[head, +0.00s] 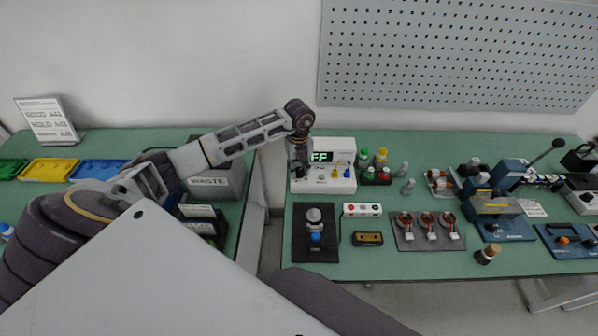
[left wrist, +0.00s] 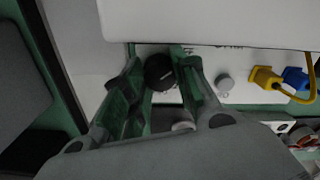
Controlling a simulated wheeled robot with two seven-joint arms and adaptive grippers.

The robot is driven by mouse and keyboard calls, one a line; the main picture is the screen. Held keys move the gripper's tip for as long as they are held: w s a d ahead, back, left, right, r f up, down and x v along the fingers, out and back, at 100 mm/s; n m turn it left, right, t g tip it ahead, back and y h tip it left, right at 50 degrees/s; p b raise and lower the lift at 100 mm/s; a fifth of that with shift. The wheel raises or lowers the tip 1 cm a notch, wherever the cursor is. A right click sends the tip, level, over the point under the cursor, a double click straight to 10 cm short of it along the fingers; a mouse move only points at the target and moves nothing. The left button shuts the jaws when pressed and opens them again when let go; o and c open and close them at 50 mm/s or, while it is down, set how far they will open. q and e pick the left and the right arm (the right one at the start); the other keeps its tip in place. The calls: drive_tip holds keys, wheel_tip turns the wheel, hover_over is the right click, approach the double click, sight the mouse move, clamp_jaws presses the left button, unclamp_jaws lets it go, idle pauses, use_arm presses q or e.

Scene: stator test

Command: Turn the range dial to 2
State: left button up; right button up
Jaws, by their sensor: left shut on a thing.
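The white tester (head: 343,146) stands at the back of the green bench, its lit display reading "FF" where my arm leaves it visible. Its range dial, a round black knob with a pale pointer mark (left wrist: 158,72), shows in the left wrist view. My left gripper (head: 298,167) is at the left part of the tester's front. In the left wrist view, its green-padded fingers (left wrist: 160,75) stand on either side of the black dial, shut on it. The dial's scale is mostly hidden, so its setting cannot be read. My right gripper is not in view.
A grey knob (left wrist: 224,83), yellow plug (left wrist: 264,78) and blue plug (left wrist: 294,78) sit right of the dial. In front of the tester lie a dark mat (head: 300,245), a socket strip (head: 362,209) and a tray of stators (head: 429,243). A waste box (head: 228,183) stands left.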

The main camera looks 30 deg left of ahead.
sight(299, 170)
use_arm(q)
drive_tip(key=m+b, duration=0.1)
drive_tip(key=m, duration=0.3)
drive_tip(key=shift+m+b, duration=1)
drive_tip(key=shift+m, duration=1)
drive_tip(key=o, duration=0.8)
drive_tip(key=shift+r+p, duration=1.85)
drive_tip(key=shift+r, duration=1.15)
